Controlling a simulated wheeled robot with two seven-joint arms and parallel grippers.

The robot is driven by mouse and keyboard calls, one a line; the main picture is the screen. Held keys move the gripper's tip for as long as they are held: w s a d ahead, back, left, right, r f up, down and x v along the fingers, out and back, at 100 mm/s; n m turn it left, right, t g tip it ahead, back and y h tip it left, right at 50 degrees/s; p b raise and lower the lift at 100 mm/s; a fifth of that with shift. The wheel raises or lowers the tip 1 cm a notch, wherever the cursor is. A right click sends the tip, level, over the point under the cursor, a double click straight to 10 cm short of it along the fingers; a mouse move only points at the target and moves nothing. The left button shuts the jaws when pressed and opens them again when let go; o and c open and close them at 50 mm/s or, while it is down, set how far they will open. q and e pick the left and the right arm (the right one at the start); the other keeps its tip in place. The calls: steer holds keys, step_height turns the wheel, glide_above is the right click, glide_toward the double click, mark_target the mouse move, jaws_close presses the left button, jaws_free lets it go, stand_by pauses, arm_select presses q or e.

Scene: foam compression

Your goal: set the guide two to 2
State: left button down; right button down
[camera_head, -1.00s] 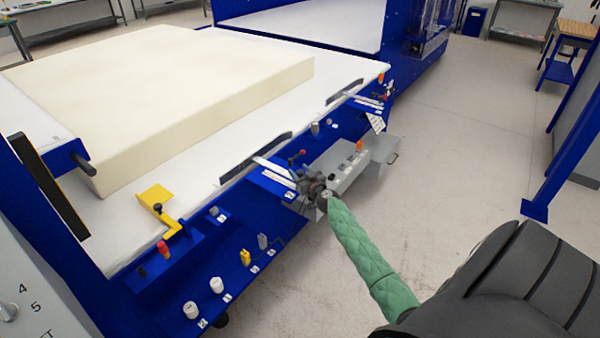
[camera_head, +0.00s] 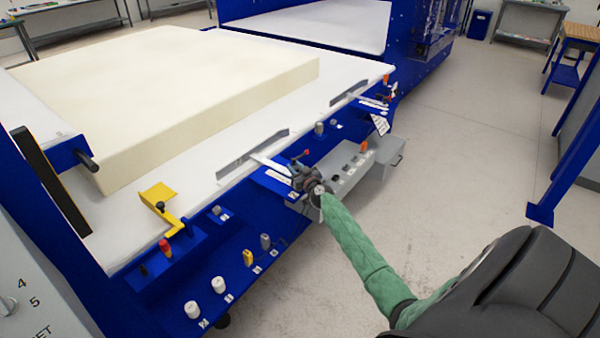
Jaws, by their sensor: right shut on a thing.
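Two guides stand along the blue edge of the white table. Each has a grey upright plate and a pale strip: the nearer guide (camera_head: 250,152) and the farther guide (camera_head: 348,94). I cannot read which one is labelled two, nor its scale. My right gripper (camera_head: 304,180), on a green-sleeved arm, is shut at the outer end of the nearer guide's strip, beside a red-knobbed lever. The wrist hides the part it holds. The nearer plate stands apart from the foam block (camera_head: 170,90). My left gripper is out of view.
A grey box with buttons (camera_head: 349,172) hangs just right of my right gripper. A yellow bracket (camera_head: 160,198) and several knobs line the blue frame at the near left. The floor (camera_head: 460,150) to the right is clear.

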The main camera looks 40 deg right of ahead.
steer(key=c, duration=1.1)
jaws_free()
steer(key=shift+c, duration=0.2)
